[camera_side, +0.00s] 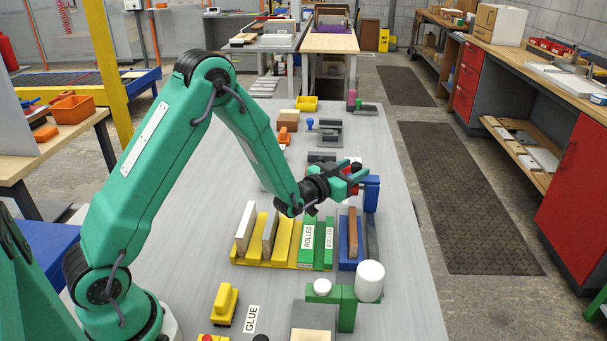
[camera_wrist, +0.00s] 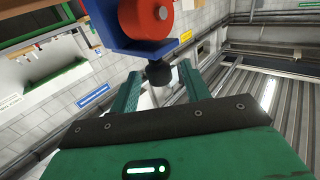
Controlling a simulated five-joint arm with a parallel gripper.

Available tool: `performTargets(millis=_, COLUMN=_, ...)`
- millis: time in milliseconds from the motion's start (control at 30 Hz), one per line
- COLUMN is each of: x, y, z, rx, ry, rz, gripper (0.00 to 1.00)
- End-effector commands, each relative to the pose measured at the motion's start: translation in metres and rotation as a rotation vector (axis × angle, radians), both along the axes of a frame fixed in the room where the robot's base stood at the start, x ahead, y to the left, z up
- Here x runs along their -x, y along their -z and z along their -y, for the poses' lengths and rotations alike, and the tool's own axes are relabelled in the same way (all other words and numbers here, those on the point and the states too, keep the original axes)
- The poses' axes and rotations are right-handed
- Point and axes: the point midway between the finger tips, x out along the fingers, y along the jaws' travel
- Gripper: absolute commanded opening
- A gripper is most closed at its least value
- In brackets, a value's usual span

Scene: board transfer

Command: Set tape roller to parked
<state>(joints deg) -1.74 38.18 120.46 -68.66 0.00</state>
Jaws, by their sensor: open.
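The tape roller shows in the wrist view as a red roller (camera_wrist: 145,18) on a blue bracket (camera_wrist: 125,45), with a black knob (camera_wrist: 158,74) below it. In the side view a blue post (camera_side: 371,193) stands beside my gripper (camera_side: 355,173), with small red parts close to the fingers. My gripper (camera_wrist: 158,82) is open, its two green fingers on either side of the black knob. I cannot tell whether a finger touches the knob. My gripper hides part of the roller in the side view.
Below my gripper is a yellow and green rack (camera_side: 283,253) with upright boards and green slots labelled ROLLED. A blue holder with a brown board (camera_side: 352,235) is to its right. A green stand with a white bottle (camera_side: 370,281) is in front.

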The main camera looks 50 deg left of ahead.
Motion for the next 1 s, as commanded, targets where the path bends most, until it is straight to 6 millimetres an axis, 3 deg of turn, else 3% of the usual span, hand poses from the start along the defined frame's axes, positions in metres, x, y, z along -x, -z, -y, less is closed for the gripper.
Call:
performTargets(millis=233, x=-0.017, y=0.0, z=0.0, rx=0.0, ry=0.001, rz=0.0, gripper=0.47)
performTargets(millis=600, x=-0.02, y=0.0, z=0.0, rx=0.0, ry=0.001, rz=-0.001, gripper=0.47)
performTargets(millis=633, x=-0.02, y=0.0, z=0.0, rx=0.0, ry=0.001, rz=-0.001, gripper=0.45)
performTargets(millis=867, x=-0.02, y=0.0, z=0.0, rx=0.0, ry=0.001, rz=-0.001, gripper=0.0)
performTargets(millis=1000, x=-0.02, y=0.0, z=0.0, rx=0.0, ry=0.001, rz=0.0, gripper=0.0)
